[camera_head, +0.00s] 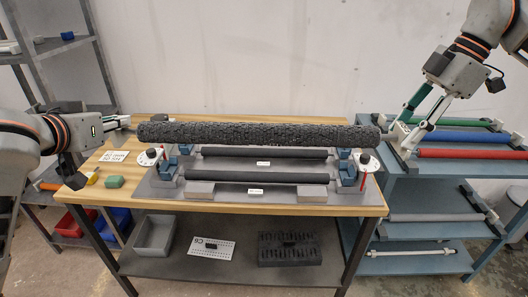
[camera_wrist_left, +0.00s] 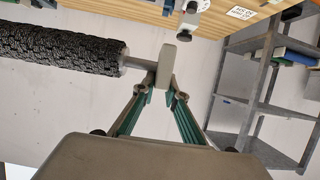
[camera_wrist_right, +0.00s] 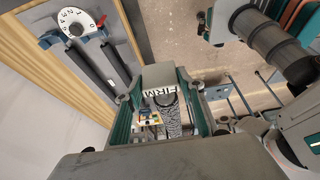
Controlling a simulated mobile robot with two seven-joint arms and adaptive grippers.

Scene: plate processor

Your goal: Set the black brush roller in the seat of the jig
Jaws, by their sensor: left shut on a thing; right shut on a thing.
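The black brush roller (camera_head: 260,134) is held level above the jig (camera_head: 225,190), apart from it. Its rough black bristles and a bare shaft end show in the left wrist view (camera_wrist_left: 60,48). My left gripper (camera_head: 127,122) is shut on the grey end block (camera_wrist_left: 166,66) at its left end. My right gripper (camera_head: 398,134) is shut on the block (camera_wrist_right: 158,76) at its right end. The jig has blue seat blocks at its left (camera_head: 168,168) and right (camera_head: 347,172), below the roller.
White dials (camera_head: 150,156) stand at both jig ends. A blue rack (camera_head: 400,190) at right holds green, blue and red rollers (camera_head: 465,154). A grey bin (camera_head: 155,236) sits on the shelf below.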

